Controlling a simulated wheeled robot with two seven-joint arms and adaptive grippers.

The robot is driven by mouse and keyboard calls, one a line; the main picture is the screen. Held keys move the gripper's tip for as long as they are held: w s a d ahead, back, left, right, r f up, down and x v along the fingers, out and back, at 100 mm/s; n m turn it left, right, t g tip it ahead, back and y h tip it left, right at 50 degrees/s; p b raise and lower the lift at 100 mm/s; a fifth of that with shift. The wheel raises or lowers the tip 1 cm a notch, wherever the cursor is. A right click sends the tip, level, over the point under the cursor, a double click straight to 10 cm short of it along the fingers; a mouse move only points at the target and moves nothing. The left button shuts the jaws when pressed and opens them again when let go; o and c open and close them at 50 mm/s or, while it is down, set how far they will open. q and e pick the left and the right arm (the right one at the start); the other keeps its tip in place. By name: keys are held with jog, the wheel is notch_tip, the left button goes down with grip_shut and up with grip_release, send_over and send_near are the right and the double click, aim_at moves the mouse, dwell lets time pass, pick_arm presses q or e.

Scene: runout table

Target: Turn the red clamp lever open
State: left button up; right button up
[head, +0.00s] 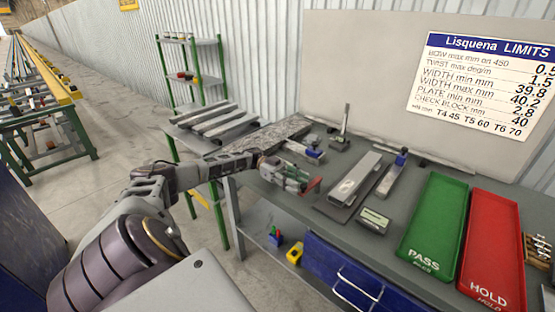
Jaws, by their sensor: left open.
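The red clamp lever (313,187) shows as a small red bar at the near left of the workbench (385,246). My left arm comes in from the left, and its gripper (297,181) is open right beside the lever. The fingers overlap the lever's left end in the picture, and I cannot tell whether they touch it. The clamp's body is mostly hidden behind the gripper. My right gripper is not in view.
A green PASS tray (436,225) and a red HOLD tray (492,240) lie to the right. A grey metal block (355,178) and a small gauge (374,220) lie just right of the lever. A grey stand (341,140) rises behind.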

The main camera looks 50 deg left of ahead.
pick_arm(q)
jog(key=s+a, duration=0.1)
jog(key=a, duration=0.9)
jog(key=shift+a, duration=0.15)
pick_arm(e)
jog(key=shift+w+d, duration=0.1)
pick_arm(q)
jog(key=shift+s, duration=0.1)
dwell(0.6)
jog(key=shift+r, duration=0.1)
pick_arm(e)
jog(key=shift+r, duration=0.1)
pick_arm(q)
notch_tip(320, 180, up, 10)
jog(key=p, duration=0.9)
jog(key=shift+f+p, duration=0.2)
jog(key=shift+p, duration=0.15)
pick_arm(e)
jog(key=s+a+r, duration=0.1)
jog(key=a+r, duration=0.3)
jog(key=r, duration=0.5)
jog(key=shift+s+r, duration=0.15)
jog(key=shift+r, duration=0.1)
